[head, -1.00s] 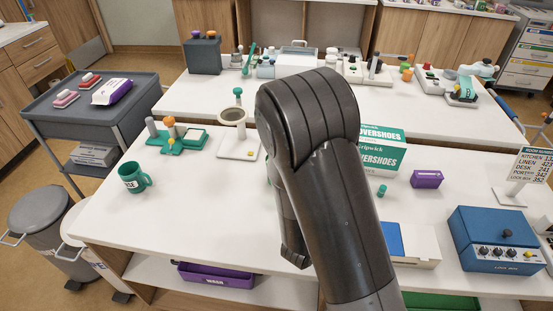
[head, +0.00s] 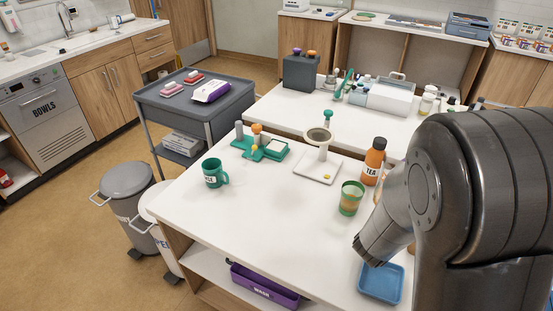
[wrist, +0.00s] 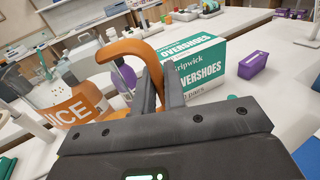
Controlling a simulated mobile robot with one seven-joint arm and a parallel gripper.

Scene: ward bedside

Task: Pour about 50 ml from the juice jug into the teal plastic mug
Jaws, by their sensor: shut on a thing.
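The juice jug (wrist: 75,110) shows at the left of the wrist view, with a clear body, an orange label reading "ICE" and an orange handle. My gripper (wrist: 158,82) is shut on that handle. The jug looks tilted in this view; its liquid level is unclear. A teal mug (head: 212,174) with a handle and a white label stands upright on the white table, left of centre in the head view. My arm fills the right of the head view and hides the gripper and jug there. The mug's inside cannot be made out.
A green cup with a tan band (head: 350,199), an orange TEA bottle (head: 374,160), a blue tray (head: 381,283) and a white stand (head: 318,165) share the table. Green holders (head: 262,147) stand behind the mug. An overshoes box (wrist: 194,67) shows in the wrist view. The table's front middle is clear.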

